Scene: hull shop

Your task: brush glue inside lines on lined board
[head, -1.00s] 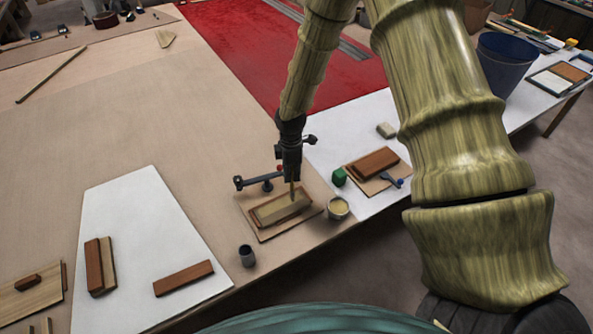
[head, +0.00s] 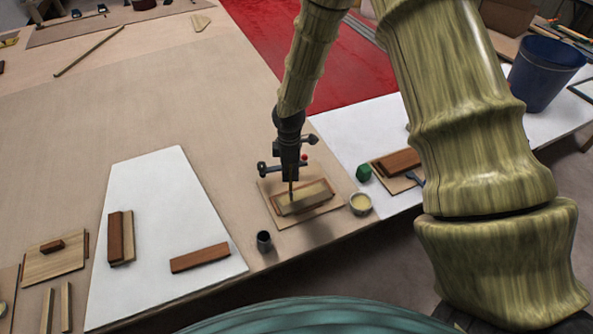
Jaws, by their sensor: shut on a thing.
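The lined board (head: 270,212) is a pale wooden sheet near the table's front edge. Reddish-brown lines frame a glossy pale-yellow area (head: 312,197) on it. My gripper (head: 291,178) points down over the left part of that area. It is shut on a thin upright brush (head: 291,192), whose tip meets or hovers just above the area; I cannot tell which. A small pot of yellow glue (head: 360,203) stands just right of the board. A black clamp-like tool (head: 268,169) lies behind the board, partly hidden by my gripper.
A white sheet (head: 160,215) holds brown blocks at left. A blue bucket (head: 543,75) stands far right.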

